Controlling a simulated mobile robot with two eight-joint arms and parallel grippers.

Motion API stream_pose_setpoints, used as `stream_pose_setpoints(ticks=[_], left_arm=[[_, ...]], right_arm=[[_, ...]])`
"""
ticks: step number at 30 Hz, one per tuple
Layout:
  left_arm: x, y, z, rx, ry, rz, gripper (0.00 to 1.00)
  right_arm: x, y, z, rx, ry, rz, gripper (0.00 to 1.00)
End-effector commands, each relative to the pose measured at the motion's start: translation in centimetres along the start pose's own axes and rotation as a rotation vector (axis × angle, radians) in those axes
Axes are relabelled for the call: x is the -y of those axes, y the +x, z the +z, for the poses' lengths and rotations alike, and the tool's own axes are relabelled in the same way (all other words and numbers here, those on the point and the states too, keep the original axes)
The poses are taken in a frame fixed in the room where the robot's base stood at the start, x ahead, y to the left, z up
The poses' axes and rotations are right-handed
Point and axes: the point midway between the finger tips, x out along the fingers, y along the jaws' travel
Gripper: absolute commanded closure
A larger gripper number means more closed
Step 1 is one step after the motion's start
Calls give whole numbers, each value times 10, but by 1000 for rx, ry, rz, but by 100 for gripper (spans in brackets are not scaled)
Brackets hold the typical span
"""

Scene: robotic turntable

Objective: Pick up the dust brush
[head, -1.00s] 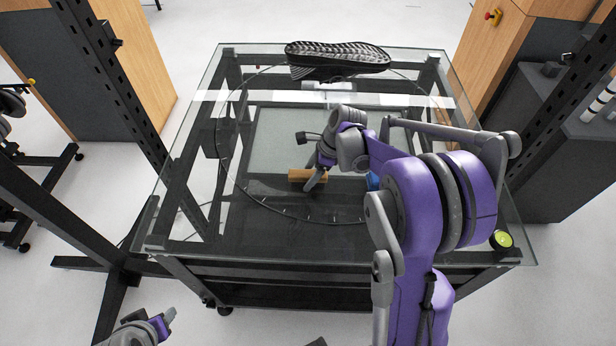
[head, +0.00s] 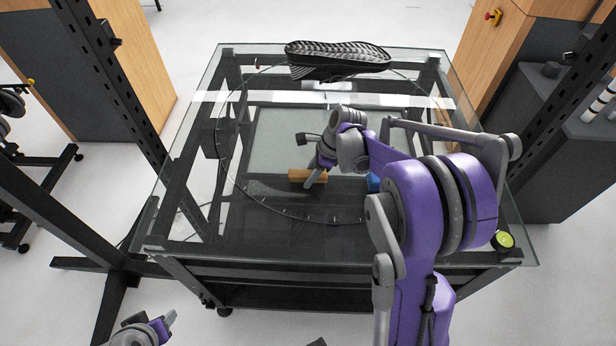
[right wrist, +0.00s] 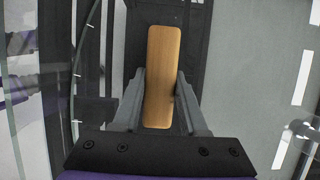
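The dust brush shows its wooden handle (head: 307,175), a light brown block on the dark area of the glass turntable table. Its bristles cannot be told apart from the dark surface. My right gripper (head: 316,178) is down at the brush. In the right wrist view, the handle (right wrist: 163,75) lies lengthwise between the two grey fingers of the right gripper (right wrist: 161,82). The fingertips are at or very near its two long sides; contact is not clear. My left gripper (head: 168,318) is at the lower left, off the table, only partly in view.
A black shoe sole (head: 338,57) is at the table's far edge. A blue object (head: 373,182) is partly hidden by my right arm. A yellow-green round thing (head: 502,240) is at the near right corner. The table's left front is clear.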

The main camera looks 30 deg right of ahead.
Motion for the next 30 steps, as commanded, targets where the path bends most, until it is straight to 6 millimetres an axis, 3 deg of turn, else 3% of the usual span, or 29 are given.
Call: stream_pose_setpoints(ticks=[1, 6, 17, 30], left_arm=[[0, 0, 0, 0, 0, 0, 50], [0, 0, 0, 0, 0, 0, 50], [0, -4, -5, -4, 0, 0, 50], [0, -8, -9, -8, 0, 0, 50]], right_arm=[[0, 0, 0, 0, 0, 0, 71], [0, 0, 0, 0, 0, 0, 100], [1, -4, 2, 0, 0, -1, 100], [0, -78, 32, 0, 0, 0, 100]])
